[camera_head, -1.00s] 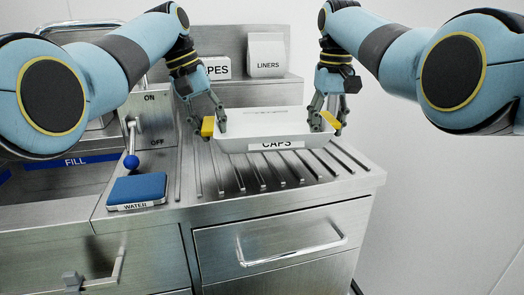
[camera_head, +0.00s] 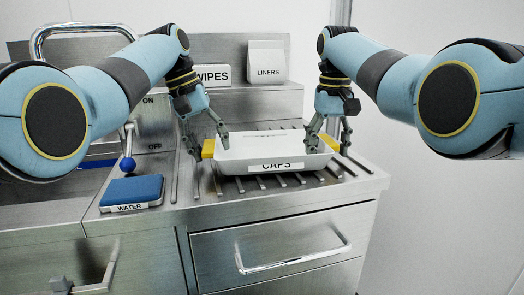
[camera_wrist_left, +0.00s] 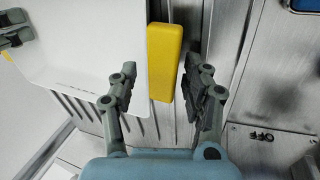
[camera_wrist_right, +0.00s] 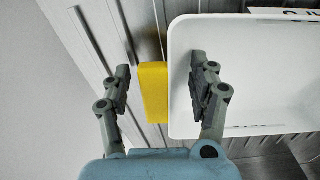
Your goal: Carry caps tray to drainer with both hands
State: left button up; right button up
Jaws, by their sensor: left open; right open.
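The white caps tray (camera_head: 270,156) sits on the ribbed steel drainer (camera_head: 205,183), its CAPS label facing front. It has a yellow handle at each end. My left gripper (camera_head: 208,144) is at the tray's left end; in the left wrist view its open fingers (camera_wrist_left: 160,95) stand apart on either side of the yellow handle (camera_wrist_left: 165,62). My right gripper (camera_head: 327,143) is at the right end; in the right wrist view its open fingers (camera_wrist_right: 158,80) straddle the right yellow handle (camera_wrist_right: 154,92), one finger over the tray's inside. Neither gripper clamps a handle.
A blue WATER pad (camera_head: 132,190) lies left of the drainer, near a blue-knobbed lever (camera_head: 127,163). A WIPES box (camera_head: 212,75) and a LINERS bag (camera_head: 266,62) stand on the shelf behind. A drawer handle (camera_head: 290,255) juts out in front.

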jog(key=shift+r, duration=0.2)
pick_arm(q)
jog(key=v, duration=1.1)
pick_arm(e)
notch_tip(320, 180, up, 12)
jog(key=shift+s+f, duration=0.15)
jog(key=shift+s, duration=0.1)
pick_arm(q)
jog(key=shift+r, duration=0.15)
